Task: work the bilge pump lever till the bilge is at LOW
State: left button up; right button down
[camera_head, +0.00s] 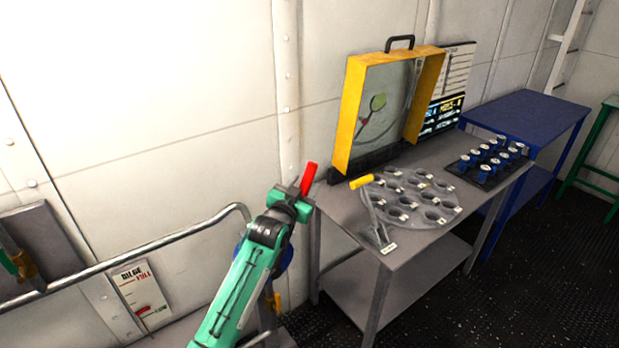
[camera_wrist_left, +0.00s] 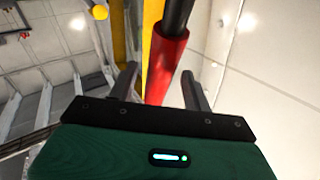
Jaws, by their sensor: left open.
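The red grip of the pump lever (camera_head: 309,178) stands up, tilted slightly, beside the near left corner of the grey table. My left gripper (camera_head: 295,199) is at this grip. In the left wrist view the red grip (camera_wrist_left: 166,68) lies between the two spread fingers of my left gripper (camera_wrist_left: 160,88), with gaps visible. The lever's lower part is hidden behind my arm. The bilge gauge (camera_head: 140,288) is on the wall at lower left, marked FULL at the top and LOW near the bottom. Its red pointer appears near the LOW end. My right gripper is not in view.
A metal rail (camera_head: 130,255) runs along the wall left of my arm.

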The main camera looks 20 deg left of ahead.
pick_arm(q)
jog(key=shift+w+d, duration=0.15)
jog(key=shift+w, duration=0.8)
jog(key=shift+w+d, duration=0.1)
jog(key=shift+w, duration=0.85)
jog(key=shift+s, duration=0.1)
grip_shut()
